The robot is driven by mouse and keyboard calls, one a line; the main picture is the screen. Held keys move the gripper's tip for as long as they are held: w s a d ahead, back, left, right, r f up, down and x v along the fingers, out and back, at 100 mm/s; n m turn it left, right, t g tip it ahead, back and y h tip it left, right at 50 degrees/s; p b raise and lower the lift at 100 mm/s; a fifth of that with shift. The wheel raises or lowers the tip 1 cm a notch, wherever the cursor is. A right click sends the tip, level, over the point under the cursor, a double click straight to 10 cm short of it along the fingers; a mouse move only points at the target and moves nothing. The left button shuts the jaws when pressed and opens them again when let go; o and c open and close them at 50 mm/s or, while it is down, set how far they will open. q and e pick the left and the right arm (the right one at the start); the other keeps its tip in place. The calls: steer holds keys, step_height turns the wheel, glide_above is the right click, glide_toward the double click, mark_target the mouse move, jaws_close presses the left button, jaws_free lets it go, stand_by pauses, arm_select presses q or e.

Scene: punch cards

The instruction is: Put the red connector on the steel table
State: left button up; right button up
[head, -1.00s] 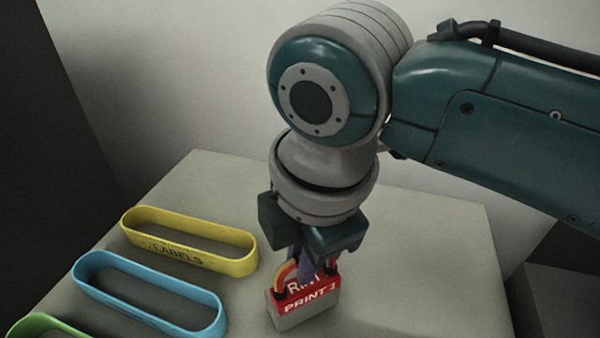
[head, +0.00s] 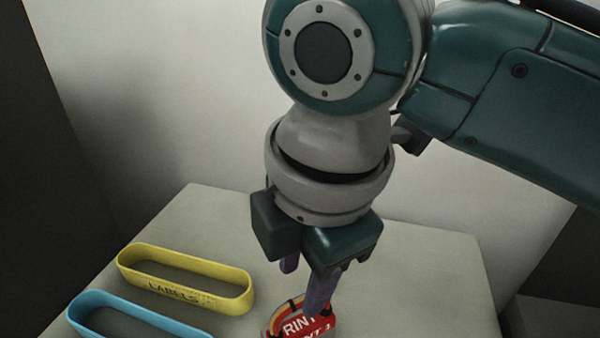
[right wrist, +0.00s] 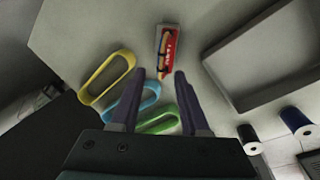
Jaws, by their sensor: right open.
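The red connector (head: 298,324) has white "PRINT" lettering and a grey lower part. It stands on the pale grey table top (head: 400,265), cut off by the bottom edge of the head view. It also shows in the right wrist view (right wrist: 168,45), beyond the fingertips and not between them. My right gripper (head: 302,290) is open and empty, its purple fingers above the connector; one fingertip overlaps the connector in the head view. Both fingers also show in the right wrist view (right wrist: 160,74). My left gripper is not in view.
A yellow loop tray marked "LABELS" (head: 190,287) and a blue loop tray (head: 85,300) lie left of the connector. A green one (right wrist: 160,124) shows in the wrist view. A grey rimmed tray (right wrist: 225,82) and dark spools (right wrist: 293,118) are at the right there.

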step_height(320, 180, up, 6)
steer(key=s+p, duration=0.1)
steer(key=s+d+f+m+y, duration=0.1)
steer(key=s+f+m+y, duration=0.25)
steer(key=s+m, duration=0.45)
steer(key=s+d+f+m+h, duration=0.2)
steer(key=s+d+m, duration=0.1)
steer(key=d+m, duration=0.3)
steer(key=s+d+f+m+t+h, duration=0.1)
steer(key=s+d+f+m+h, duration=0.1)
steer(key=s+d+m, duration=0.2)
steer(key=d+m, duration=0.3)
steer(key=d, duration=0.3)
steer(key=shift+d+f+t, duration=0.2)
steer(key=shift+t, duration=0.1)
